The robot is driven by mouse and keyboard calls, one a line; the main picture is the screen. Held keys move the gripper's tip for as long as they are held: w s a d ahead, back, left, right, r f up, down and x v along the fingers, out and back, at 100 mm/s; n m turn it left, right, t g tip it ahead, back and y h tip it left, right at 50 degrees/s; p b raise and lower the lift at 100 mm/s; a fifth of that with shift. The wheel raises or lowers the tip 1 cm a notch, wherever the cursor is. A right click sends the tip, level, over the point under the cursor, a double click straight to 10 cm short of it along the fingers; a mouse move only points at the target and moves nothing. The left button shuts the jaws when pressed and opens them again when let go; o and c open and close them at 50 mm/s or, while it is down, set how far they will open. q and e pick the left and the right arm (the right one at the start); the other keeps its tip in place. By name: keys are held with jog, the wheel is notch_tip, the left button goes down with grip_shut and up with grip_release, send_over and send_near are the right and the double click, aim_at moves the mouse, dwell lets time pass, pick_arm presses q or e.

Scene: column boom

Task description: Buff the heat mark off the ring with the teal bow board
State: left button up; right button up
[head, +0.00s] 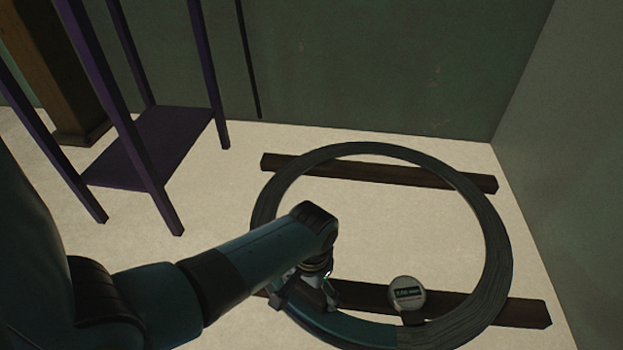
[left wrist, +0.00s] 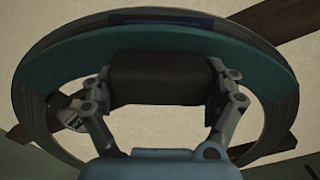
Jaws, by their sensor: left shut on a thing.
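The ring (head: 487,235) is a large dark grey hoop lying flat on two dark beams. It also arcs across the left wrist view (left wrist: 255,40). A dark blue and brownish band (left wrist: 175,20) shows on it there, past the board. The teal bow board (head: 355,329) is a curved teal strip along the ring's near side; it also shows in the left wrist view (left wrist: 75,70). My left gripper (head: 308,295) is shut on the board's dark block-like grip (left wrist: 160,80). Whether the board touches the ring I cannot tell. My right gripper is out of view.
A round labelled gauge (head: 407,294) stands at the ring's near side, right of the board. The far beam (head: 375,174) and near beam (head: 520,309) lie under the ring. A purple stand (head: 150,146) is at the left. Green walls close the back and right.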

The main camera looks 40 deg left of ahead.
pick_arm(q)
jog(key=shift+f+b, duration=0.3)
jog(key=shift+f, duration=0.3)
jog(key=shift+a, duration=0.1)
dwell(0.3)
jog(key=shift+a+r, duration=0.1)
jog(key=shift+a, duration=0.25)
jog(key=shift+a+p, duration=0.4)
jog(key=shift+a, duration=0.1)
jog(key=shift+d, duration=1)
jog(key=shift+d+p, duration=0.35)
jog(key=shift+d, duration=0.4)
jog(key=shift+d+f, duration=0.15)
jog(key=shift+f, duration=0.05)
